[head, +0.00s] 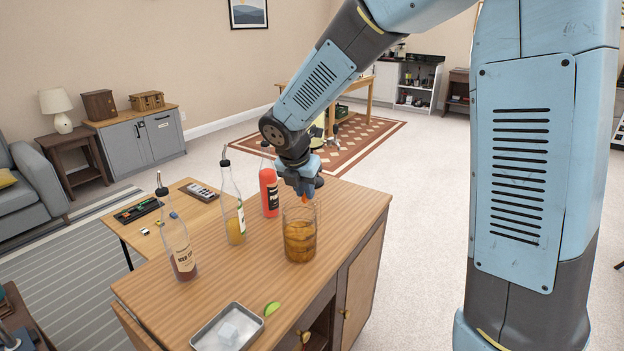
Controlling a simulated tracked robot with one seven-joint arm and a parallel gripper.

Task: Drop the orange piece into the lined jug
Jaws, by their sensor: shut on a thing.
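A clear glass jug (300,238) stands upright near the right edge of the wooden counter. It holds amber-orange contents with darker curved bands, and its upper part looks empty. My gripper (304,191) points down over the jug's mouth. It is shut on a small orange piece (305,199), of which only a bit shows below the fingers. The piece is at about the height of the jug's rim; I cannot tell whether it is above the rim or just inside.
Three bottles stand left of the jug: a red one (269,192), a yellow-bottomed one (233,208) and a brown-bottomed one (178,245). A metal tray (203,338) with ice and a green lime wedge (271,308) lie at the front. The counter (215,280) between is clear.

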